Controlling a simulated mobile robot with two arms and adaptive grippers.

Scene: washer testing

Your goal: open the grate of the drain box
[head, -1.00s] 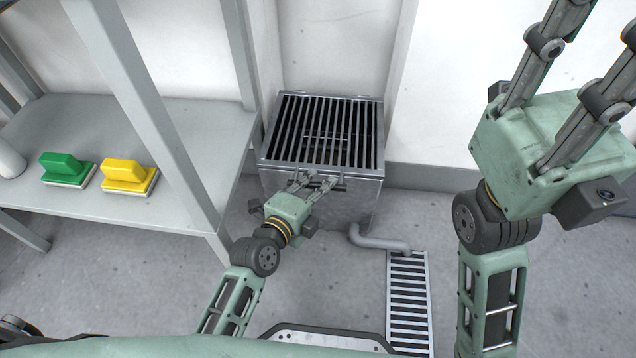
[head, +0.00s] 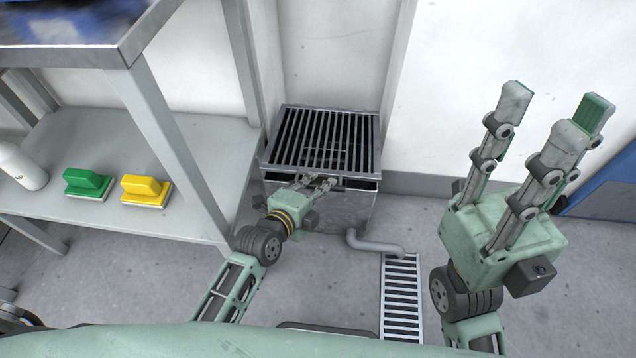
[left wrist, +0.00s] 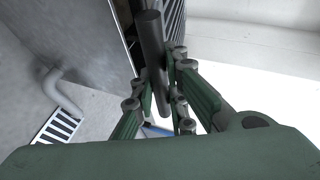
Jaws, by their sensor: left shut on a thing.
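The drain box (head: 335,208) is a grey metal box on the floor by the wall. Its barred grate (head: 320,140) lies over the top, and a dark gap shows under its front edge, so it looks slightly raised there. My left gripper (head: 318,184) is at the front edge of the grate, shut on its handle. In the left wrist view the handle is a dark round bar (left wrist: 151,45) between the fingers, with the grate bars (left wrist: 174,25) beside it. My right gripper (head: 550,115) is raised at the right, open and empty, away from the box.
A grey pipe (head: 375,245) runs from the box to a slotted floor drain (head: 401,300). A grey shelf rack (head: 185,210) at left holds a green brush (head: 88,183), a yellow brush (head: 146,189) and a white bottle (head: 22,167). A blue object (head: 605,190) stands at far right.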

